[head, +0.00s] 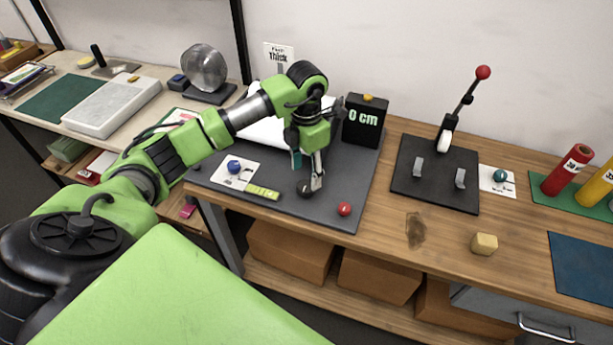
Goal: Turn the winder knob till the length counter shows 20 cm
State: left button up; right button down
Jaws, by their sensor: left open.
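The length counter (364,119) is a black box at the back of a dark grey board, and it reads 0 cm. A dark round knob (304,189) sits on the board's front part, and I take it for the winder knob. My left gripper (316,182) is open and points down right at this knob; I cannot tell whether it touches. My arm hides part of a white sheet or roll (266,133) behind it. My right gripper is not in view.
A red ball-shaped knob (344,209), a yellow-green label (263,191) and a blue knob (234,166) on a white card are close by. A lever press (436,172) with a red-tipped handle stands to the right. A beige block (484,244) lies near the table's front edge.

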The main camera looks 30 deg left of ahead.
aim_at(306, 185)
pick_arm(q)
jog(key=shift+f+p, duration=0.5)
jog(key=shift+f, duration=1.75)
jog(key=shift+c, duration=0.3)
jog(key=c, duration=1)
jog(key=shift+c, duration=0.2)
jog(key=shift+n, duration=0.3)
